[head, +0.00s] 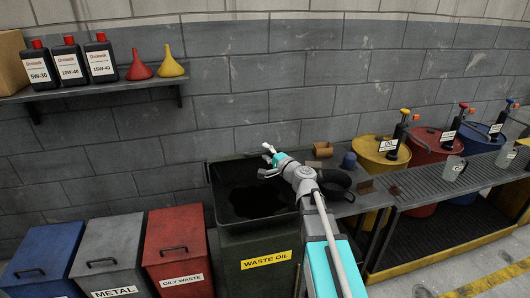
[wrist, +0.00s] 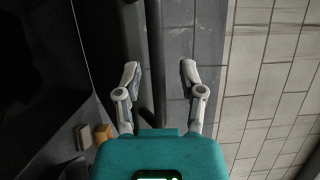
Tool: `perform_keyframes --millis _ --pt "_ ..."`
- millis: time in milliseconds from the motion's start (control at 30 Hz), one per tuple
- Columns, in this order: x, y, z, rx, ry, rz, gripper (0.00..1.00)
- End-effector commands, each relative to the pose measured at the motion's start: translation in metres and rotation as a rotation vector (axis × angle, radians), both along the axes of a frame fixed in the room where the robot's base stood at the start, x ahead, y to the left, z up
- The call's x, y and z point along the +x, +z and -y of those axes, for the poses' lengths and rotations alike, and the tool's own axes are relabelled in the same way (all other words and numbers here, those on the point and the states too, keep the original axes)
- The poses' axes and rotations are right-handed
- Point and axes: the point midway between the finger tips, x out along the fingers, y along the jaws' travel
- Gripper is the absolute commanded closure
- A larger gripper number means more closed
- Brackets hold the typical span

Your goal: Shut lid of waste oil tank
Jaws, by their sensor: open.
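The waste oil tank (head: 229,254) is a grey-green box with a yellow WASTE OIL label in the head view. Its top is open, with a dark rim and a black pool (head: 245,203) inside. I cannot clearly tell the raised lid from the dark panel (head: 215,182) at the back of the opening. My gripper (head: 267,160) is open and empty at the tank's back right, near the wall. In the wrist view, a dark bar-like edge (wrist: 155,45) runs between the spread fingers (wrist: 160,72); contact cannot be told.
Blue (head: 42,258), grey (head: 108,252) and red (head: 178,240) bins stand left of the tank. A bench with a brown block (head: 322,149) and a blue cup (head: 349,160) is right of my gripper. A shelf (head: 90,90) of oil bottles hangs upper left. The wall is close behind.

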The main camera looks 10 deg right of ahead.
Motion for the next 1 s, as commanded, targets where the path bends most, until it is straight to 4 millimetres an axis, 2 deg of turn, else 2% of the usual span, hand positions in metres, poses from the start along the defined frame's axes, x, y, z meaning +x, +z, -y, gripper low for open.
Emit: perform_keyframes --millis 1000 --pt "-0.032 -0.034 0.022 0.0 0.0 0.0 0.49"
